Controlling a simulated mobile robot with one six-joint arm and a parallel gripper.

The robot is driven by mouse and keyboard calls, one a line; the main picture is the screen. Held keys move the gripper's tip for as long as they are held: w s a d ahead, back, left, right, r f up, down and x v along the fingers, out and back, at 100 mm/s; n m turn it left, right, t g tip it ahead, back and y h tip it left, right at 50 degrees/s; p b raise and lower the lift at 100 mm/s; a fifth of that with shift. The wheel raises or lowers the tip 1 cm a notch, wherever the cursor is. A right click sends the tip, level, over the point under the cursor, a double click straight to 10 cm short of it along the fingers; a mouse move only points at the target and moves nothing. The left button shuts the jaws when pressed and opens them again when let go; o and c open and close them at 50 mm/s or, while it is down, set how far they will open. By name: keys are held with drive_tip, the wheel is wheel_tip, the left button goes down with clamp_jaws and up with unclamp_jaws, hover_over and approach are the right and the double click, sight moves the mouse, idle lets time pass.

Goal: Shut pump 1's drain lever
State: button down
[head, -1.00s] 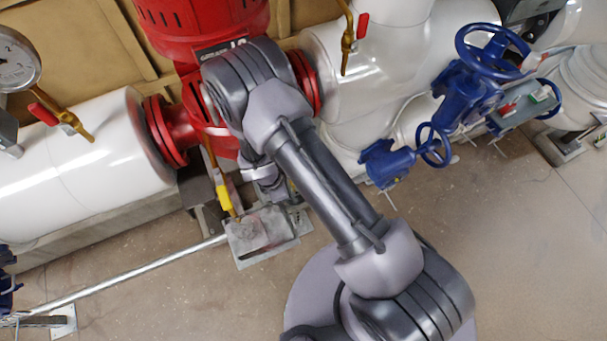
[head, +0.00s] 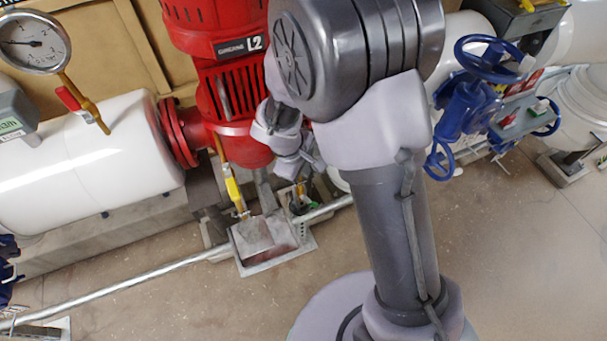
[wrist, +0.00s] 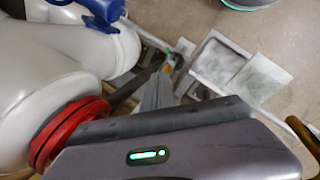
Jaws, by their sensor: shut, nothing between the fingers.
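A red pump (head: 225,95) marked L2 stands at upper middle in the head view. I cannot read a pump number. A yellow-sleeved lever (head: 233,188) on a thin drain pipe hangs below its left side, pointing down over a square metal drain box (head: 285,248). My gripper (head: 316,163) is to the right of that lever, apart from it, below the pump body. It is shut and empty. In the wrist view, my gripper's grey fingers (wrist: 157,92) point toward a small yellow-green part (wrist: 169,66), which I cannot identify; a gap or contact cannot be told.
A metal pipe (head: 150,278) runs low across the floor to the drain box. A white pipe (head: 90,155) with a gauge (head: 35,42) lies left. Blue valves (head: 465,105) stand right, behind my arm. Open floor (head: 520,260) lies at lower right.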

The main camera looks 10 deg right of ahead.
drive_tip(key=shift+s+d+r+m, duration=0.15)
drive_tip(key=shift+s+r+m, duration=0.1)
drive_tip(key=shift+r, duration=0.2)
drive_tip(key=shift+s+d+r+m, duration=0.15)
drive_tip(key=shift+r+m, duration=0.1)
drive_tip(key=shift+r, duration=0.2)
